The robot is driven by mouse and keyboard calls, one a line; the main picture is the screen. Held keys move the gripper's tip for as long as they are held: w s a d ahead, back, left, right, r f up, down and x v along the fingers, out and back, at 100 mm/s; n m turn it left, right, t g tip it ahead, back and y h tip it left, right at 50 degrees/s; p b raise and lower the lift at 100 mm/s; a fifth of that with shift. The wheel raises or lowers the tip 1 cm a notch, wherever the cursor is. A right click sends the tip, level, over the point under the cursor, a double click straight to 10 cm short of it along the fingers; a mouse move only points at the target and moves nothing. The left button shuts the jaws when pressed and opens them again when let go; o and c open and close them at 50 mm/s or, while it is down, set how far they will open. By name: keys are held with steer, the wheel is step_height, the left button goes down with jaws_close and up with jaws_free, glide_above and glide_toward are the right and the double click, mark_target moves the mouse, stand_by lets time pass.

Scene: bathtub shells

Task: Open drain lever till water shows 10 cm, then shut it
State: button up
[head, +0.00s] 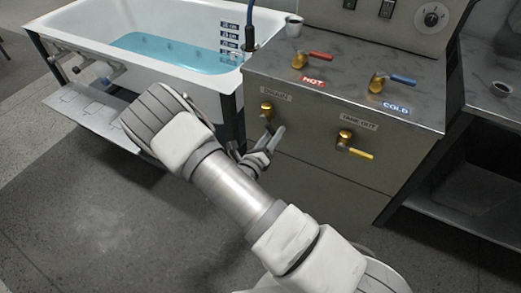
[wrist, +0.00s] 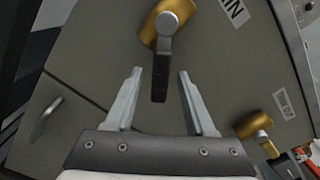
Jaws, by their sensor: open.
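The drain lever is a brass valve (head: 266,111) on the cabinet front below the drain label. In the wrist view its brass body (wrist: 168,18) is at the top and its dark handle (wrist: 161,62) points down the picture. My gripper (head: 274,138) is open at the valve. In the wrist view its fingers (wrist: 160,75) stand on either side of the handle's end, with gaps on both sides. The white tub (head: 75,28) holds blue water (head: 175,52). A depth scale (head: 230,35) stands on its inner wall; the exact water level is too small to read.
The tank-out valve (head: 344,138) with a yellow handle is to the right on the same front. The hot valve (head: 303,60) and cold valve (head: 378,82) stand on the cabinet top, near a cup (head: 293,26). Grey floor (head: 100,220) is clear at left.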

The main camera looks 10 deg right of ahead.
steer(key=p+v, duration=0.2)
steer(key=v, duration=1.4)
steer(key=shift+s+a, duration=0.2)
steer(key=shift+s, duration=0.1)
stand_by(6.1)
